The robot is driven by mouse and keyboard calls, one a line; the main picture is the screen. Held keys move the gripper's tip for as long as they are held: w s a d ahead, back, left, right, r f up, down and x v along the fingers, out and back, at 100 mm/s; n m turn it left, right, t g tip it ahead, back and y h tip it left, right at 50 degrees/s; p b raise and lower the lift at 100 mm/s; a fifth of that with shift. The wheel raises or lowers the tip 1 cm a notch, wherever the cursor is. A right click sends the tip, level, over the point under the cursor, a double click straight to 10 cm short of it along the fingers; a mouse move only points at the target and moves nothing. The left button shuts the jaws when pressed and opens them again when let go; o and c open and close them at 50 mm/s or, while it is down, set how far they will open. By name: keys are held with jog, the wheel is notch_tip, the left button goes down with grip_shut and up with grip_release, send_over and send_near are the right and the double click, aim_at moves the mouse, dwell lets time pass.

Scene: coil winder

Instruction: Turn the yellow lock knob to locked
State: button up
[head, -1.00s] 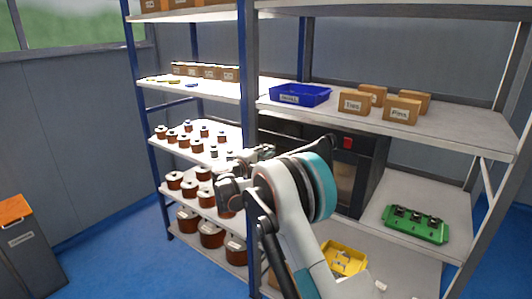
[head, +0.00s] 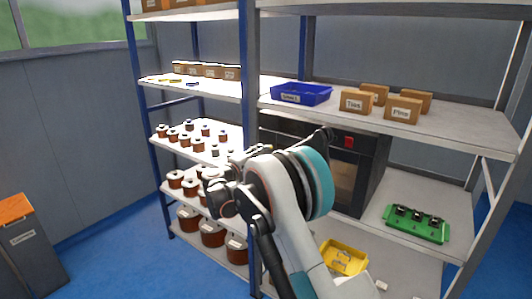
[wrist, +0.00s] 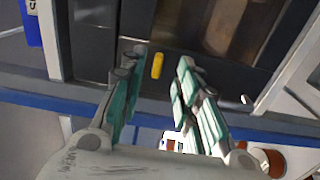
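The yellow lock knob (wrist: 157,66) shows in the wrist view as a small upright bar on the dark front of a machine. My gripper (wrist: 162,57) is open, with its green-padded fingers on either side of the knob in the picture. The fingers do not visibly touch it, and I cannot tell the depth between them. In the head view the dark machine (head: 370,155) with a red button stands on the middle shelf. My arm hides part of its front, and the knob is not visible there.
A blue bin (head: 300,94) and several cardboard boxes (head: 403,109) sit on the shelf above. A green tray (head: 417,223) stands right of the machine and a yellow bin (head: 343,258) below. Several copper coils fill the left shelves. A shelf post (head: 250,80) is close to my arm.

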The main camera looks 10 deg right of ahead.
jog(key=v, duration=0.7)
jog(key=shift+s+a, duration=0.25)
jog(key=shift+s, duration=0.05)
